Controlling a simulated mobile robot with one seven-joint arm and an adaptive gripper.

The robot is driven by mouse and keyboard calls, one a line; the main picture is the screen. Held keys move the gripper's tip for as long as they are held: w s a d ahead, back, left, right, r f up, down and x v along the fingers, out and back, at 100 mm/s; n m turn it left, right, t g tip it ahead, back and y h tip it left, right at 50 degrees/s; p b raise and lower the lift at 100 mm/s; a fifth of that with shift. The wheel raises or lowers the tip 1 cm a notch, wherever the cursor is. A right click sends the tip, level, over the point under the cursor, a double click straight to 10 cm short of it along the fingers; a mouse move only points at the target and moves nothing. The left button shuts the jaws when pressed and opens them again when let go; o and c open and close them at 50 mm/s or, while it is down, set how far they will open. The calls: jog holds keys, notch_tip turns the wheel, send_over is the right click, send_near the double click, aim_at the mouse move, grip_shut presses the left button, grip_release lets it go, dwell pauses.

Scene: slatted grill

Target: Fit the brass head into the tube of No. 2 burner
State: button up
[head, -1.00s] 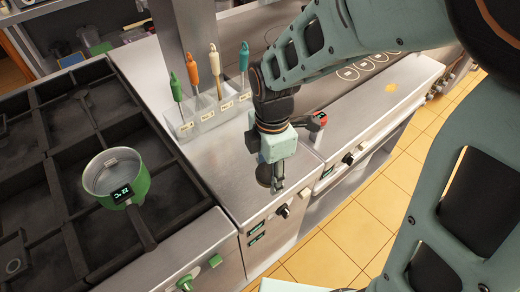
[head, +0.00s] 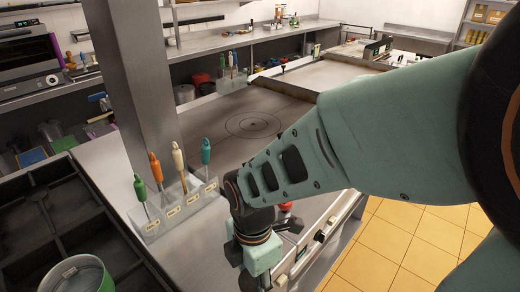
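My gripper (head: 262,280) points down at the bottom edge of the head view, over the front of the steel counter (head: 200,240). Its fingertips are cut off or too dark to make out, so I cannot tell whether it is open or shut, or whether it holds anything. I cannot make out the brass head. No burner tube marked No. 2 can be identified. The black grate (head: 45,225) at the left shows only in part.
A clear rack (head: 170,212) of colored-handled tools stands beside a steel post (head: 135,80). A red-topped item (head: 286,206) is partly hidden behind my arm. A flat griddle (head: 245,120) lies behind, with open floor at right.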

jog(key=shift+r+p, duration=0.8)
jog(key=shift+r, duration=2.35)
jog(key=shift+f, duration=0.1)
jog(key=shift+f+b, duration=0.8)
jog(key=shift+f, duration=2.25)
jog(key=w+d+f+m, duration=0.2)
jog(key=w+d+m, duration=0.5)
jog(key=m, duration=0.5)
jog(key=w+d+f+m, duration=0.2)
jog(key=w+d+m, duration=0.6)
jog(key=m, duration=0.5)
jog(key=shift+w+d, duration=0.25)
jog(key=shift+w, duration=0.45)
jog(key=shift+s, duration=0.1)
